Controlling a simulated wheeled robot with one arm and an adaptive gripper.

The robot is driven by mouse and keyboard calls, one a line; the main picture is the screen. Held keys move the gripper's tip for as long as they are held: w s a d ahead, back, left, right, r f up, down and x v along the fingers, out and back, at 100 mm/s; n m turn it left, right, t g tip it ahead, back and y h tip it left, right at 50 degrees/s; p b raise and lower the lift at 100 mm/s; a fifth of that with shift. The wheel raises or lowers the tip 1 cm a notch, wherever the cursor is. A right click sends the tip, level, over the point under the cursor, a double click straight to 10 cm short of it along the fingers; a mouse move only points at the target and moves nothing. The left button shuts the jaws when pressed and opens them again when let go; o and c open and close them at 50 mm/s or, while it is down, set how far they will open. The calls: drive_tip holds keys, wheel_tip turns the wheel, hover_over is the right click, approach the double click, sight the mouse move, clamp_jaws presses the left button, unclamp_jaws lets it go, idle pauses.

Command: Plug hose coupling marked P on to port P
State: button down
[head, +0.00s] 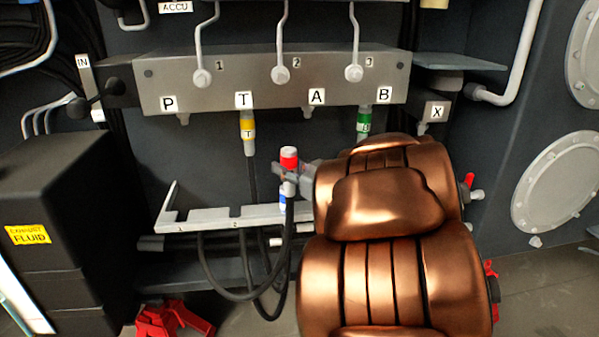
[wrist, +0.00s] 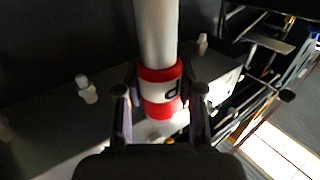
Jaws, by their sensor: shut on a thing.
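The manifold block (head: 270,78) spans the upper head view. Port P (head: 183,118) is a bare stub under its left end. My gripper (head: 291,178) is shut on the red-banded hose coupling (head: 289,158), held upright below the block, between ports T and A. In the wrist view the fingers (wrist: 160,93) clasp the red and white band of the coupling (wrist: 162,108), whose letter appears as an inverted P. The coupling is apart from port P, which lies up and to the left of it. My copper-coloured arm hides the area at right.
A yellow coupling (head: 248,128) is on port T and a green coupling (head: 364,122) on port B. Port A (head: 308,112) is a bare stub. A grey hose rack (head: 205,218) sits below; a blue-banded coupling (head: 283,200) shows behind the held one. A black box (head: 60,150) stands left.

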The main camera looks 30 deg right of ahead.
drive_tip(key=w+a+b, duration=0.5)
drive_tip(key=a+b, duration=0.1)
drive_tip(key=a, duration=0.5)
drive_tip(key=w+a+b, duration=0.4)
drive_tip(key=a+b, duration=0.2)
drive_tip(key=a, duration=0.6)
drive_tip(key=shift+w+b, duration=0.35)
idle(0.4)
wheel_tip(320, 180, down, 2)
drive_tip(key=shift+f+b, duration=0.1)
drive_tip(key=shift+b, duration=0.5)
